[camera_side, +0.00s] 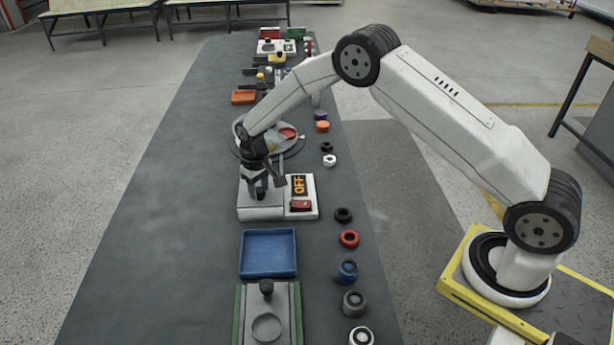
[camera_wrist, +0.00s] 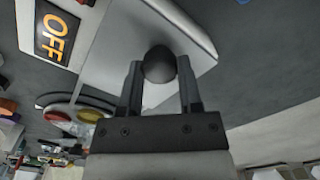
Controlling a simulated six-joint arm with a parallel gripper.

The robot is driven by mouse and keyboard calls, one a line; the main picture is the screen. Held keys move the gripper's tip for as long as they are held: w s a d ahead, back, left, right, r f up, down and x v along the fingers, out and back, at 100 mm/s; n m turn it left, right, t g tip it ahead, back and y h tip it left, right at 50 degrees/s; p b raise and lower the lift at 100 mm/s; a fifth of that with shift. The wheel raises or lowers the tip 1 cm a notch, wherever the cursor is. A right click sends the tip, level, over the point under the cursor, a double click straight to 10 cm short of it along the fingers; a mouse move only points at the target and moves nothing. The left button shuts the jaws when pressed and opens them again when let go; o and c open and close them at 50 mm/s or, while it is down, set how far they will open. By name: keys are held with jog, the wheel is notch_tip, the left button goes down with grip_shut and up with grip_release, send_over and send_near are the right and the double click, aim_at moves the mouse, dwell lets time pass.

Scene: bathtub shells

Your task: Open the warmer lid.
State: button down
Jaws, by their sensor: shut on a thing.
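The warmer (camera_side: 308,208) is a low white box on the dark table, with an orange OFF display (camera_side: 299,185) and a red switch (camera_side: 300,204) on its right part. Its pale lid (camera_side: 250,203) covers the left part and appears to lie flat. My gripper (camera_side: 258,192) points down over the lid. In the wrist view, the two fingers of my gripper (camera_wrist: 159,78) are closed around a round dark knob (camera_wrist: 160,62) on the lid (camera_wrist: 195,30). The knob is mostly hidden by the fingers in the side view. The OFF display (camera_wrist: 58,38) also shows there.
A blue tray (camera_side: 268,252) and a grey-green fixture (camera_side: 268,310) stand in front of the warmer. A round plate-like device (camera_side: 285,145) is close behind it. Several rings and caps (camera_side: 349,239) line the right table edge. The table's left side is clear.

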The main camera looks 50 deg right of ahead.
jog(key=shift+w+d, duration=3.6)
jog(key=shift+w, duration=0.05)
jog(key=shift+r, duration=0.1)
jog(key=shift+c, duration=1.3)
grip_release()
notch_tip(320, 180, up, 8)
jog(key=shift+s, duration=0.1)
